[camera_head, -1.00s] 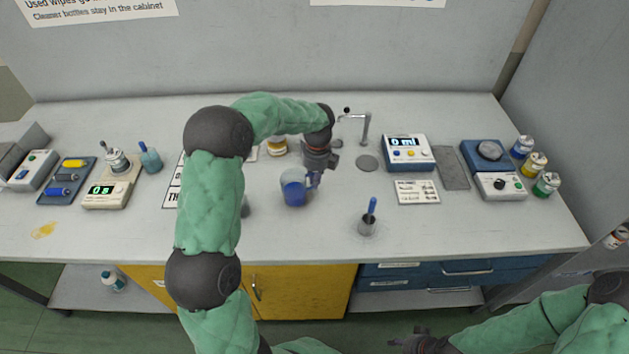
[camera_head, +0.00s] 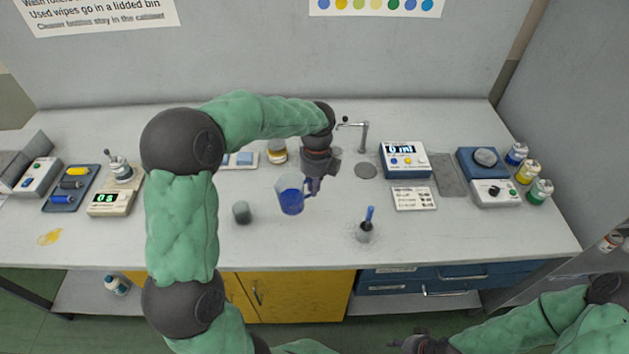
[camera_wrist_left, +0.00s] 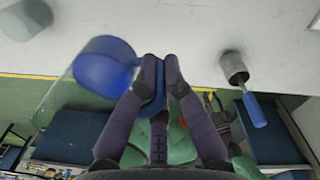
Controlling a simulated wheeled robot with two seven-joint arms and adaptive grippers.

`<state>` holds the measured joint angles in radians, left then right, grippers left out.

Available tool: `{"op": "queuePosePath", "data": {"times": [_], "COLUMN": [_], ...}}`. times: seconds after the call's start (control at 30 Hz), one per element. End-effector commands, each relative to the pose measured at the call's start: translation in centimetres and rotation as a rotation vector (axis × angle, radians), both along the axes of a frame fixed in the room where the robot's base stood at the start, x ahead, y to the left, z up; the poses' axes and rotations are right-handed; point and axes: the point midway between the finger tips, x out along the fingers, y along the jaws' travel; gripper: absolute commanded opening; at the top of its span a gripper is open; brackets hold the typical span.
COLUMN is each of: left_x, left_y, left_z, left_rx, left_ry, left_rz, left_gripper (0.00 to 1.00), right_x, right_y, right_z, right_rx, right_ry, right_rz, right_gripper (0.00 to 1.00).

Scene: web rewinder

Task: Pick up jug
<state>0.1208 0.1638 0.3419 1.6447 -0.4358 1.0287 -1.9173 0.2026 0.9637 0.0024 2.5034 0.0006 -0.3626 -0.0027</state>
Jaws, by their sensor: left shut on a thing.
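The jug (camera_head: 291,196) is clear with blue contents and stands roughly upright near the middle of the workbench, appearing slightly above its top. My left gripper (camera_head: 313,186) is on the right side of the jug, shut on its handle. In the left wrist view the fingers (camera_wrist_left: 161,78) close on the blue handle, with the jug (camera_wrist_left: 98,70) to their left. My right gripper (camera_head: 424,343) is low at the bottom edge, away from the bench; its jaw state is unclear.
A small dark green-grey cylinder (camera_head: 242,212) stands to the left. A metal tap (camera_head: 362,138) and a display box (camera_head: 404,160) are behind right. The front middle of the bench is fairly clear.

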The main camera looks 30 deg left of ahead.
Motion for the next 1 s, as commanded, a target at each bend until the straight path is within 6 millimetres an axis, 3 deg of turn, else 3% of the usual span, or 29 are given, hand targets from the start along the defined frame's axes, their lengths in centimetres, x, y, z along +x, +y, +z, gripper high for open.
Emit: {"op": "queuePosePath", "data": {"times": [0.5,1.0], "left_x": [-4.5,-6.5], "left_y": [-2.5,-3.6], "left_z": [2.4,3.4], "left_rx": [0.000,0.000], "left_ry": [-0.001,-0.001], "left_rz": [0.000,0.001], "left_gripper": [0.00,0.00], "right_x": [0.0,0.0], "right_y": [0.0,0.0], "right_z": [1.4,2.0], "right_rx": [0.000,0.000], "right_ry": [0.000,0.000], "right_rz": [0.000,0.000], "right_gripper": [0.40,0.40]}}
